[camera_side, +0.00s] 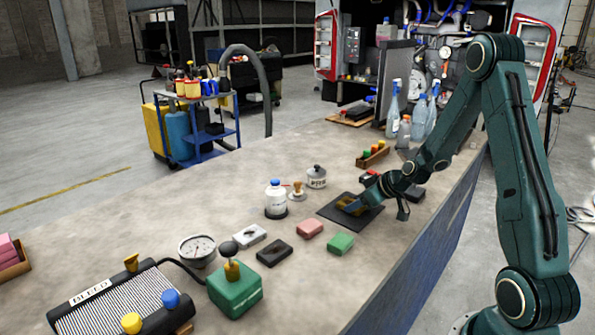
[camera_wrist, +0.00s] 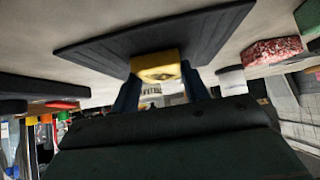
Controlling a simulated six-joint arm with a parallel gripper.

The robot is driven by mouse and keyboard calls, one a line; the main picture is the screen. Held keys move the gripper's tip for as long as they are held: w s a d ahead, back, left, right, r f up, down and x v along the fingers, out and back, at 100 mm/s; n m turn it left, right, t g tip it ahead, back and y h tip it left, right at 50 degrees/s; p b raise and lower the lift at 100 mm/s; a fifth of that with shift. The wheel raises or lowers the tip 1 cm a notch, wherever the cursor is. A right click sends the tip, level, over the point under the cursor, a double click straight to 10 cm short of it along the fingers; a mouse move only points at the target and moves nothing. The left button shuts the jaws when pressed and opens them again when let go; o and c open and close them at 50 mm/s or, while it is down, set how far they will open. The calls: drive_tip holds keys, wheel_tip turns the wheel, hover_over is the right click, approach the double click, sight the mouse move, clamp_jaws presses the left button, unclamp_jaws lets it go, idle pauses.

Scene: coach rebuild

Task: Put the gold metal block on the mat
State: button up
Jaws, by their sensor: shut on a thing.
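The gold metal block (camera_wrist: 157,67) is between the two fingers of my gripper (camera_wrist: 160,88) in the wrist view. In the side view the gold block (camera_side: 350,204) shows as a gold patch at my gripper (camera_side: 360,204), partly covered by it. The block is over the dark mat (camera_side: 340,220), within its outline, very low. I cannot tell for certain whether its underside touches the mat. The mat also shows in the wrist view (camera_wrist: 100,45). My gripper is shut on the block.
Pink (camera_side: 309,229) and green (camera_side: 340,243) blocks lie near the mat's front edge. A dark block (camera_side: 274,253) and a white-grey block (camera_side: 250,236) lie to the left. A white bottle (camera_side: 276,199) and a lidded pot (camera_side: 316,177) stand behind.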

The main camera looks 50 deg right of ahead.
idle(0.3)
drive_tip(key=o, duration=1.2)
drive_tip(key=shift+f, duration=0.1)
drive_tip(key=shift+o, duration=0.2)
drive_tip(key=shift+s+r, duration=0.25)
drive_tip(key=shift+r, duration=0.2)
drive_tip(key=v, duration=1.1)
drive_tip(key=shift+a+r, duration=0.1)
